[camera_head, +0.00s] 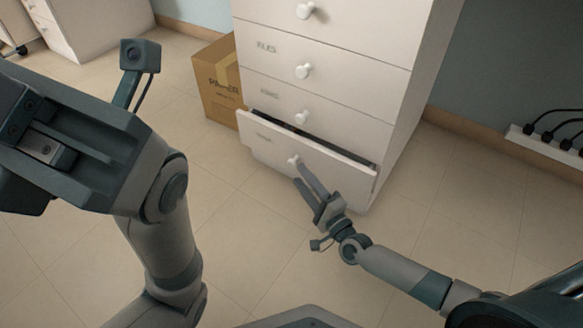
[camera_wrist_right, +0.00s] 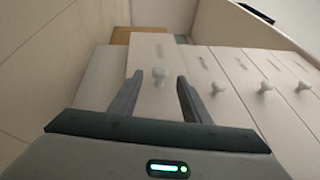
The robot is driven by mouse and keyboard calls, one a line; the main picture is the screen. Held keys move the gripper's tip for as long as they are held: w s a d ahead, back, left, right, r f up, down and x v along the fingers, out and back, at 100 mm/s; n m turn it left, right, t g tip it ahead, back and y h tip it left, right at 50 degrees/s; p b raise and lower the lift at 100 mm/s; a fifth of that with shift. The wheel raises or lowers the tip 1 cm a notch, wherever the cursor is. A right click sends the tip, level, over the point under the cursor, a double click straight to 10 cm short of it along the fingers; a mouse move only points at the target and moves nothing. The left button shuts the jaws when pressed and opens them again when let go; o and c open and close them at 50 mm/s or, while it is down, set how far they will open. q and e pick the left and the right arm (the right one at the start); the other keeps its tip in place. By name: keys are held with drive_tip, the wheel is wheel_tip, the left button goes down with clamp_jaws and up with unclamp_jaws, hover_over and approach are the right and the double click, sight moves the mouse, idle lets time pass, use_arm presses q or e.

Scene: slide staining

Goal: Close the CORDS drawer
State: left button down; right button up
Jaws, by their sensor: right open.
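The bottom drawer (camera_head: 335,170) of the white cabinet stands partly pulled out, with a dark gap behind its top edge. Its label is too small to read, so I cannot confirm that it says CORDS. My right gripper (camera_head: 300,173) is open in front of this drawer, its fingertips close to the round white knob (camera_head: 293,160). In the right wrist view, the knob (camera_wrist_right: 160,74) shows between the two spread fingers (camera_wrist_right: 160,85), apart from both. My left gripper (camera_head: 45,140) is at the left, close to the camera, and its fingers are not clearly visible.
The drawers above look shut, with white knobs (camera_head: 303,71) sticking out. A cardboard box (camera_head: 215,80) stands against the cabinet's left side. A power strip with black plugs (camera_head: 545,150) is at the right. The tiled floor (camera_head: 240,240) in front is clear.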

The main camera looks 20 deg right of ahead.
sight(292, 164)
drive_tip(key=shift+b+x, duration=0.8)
drive_tip(key=shift+x, duration=2.35)
clamp_jaws()
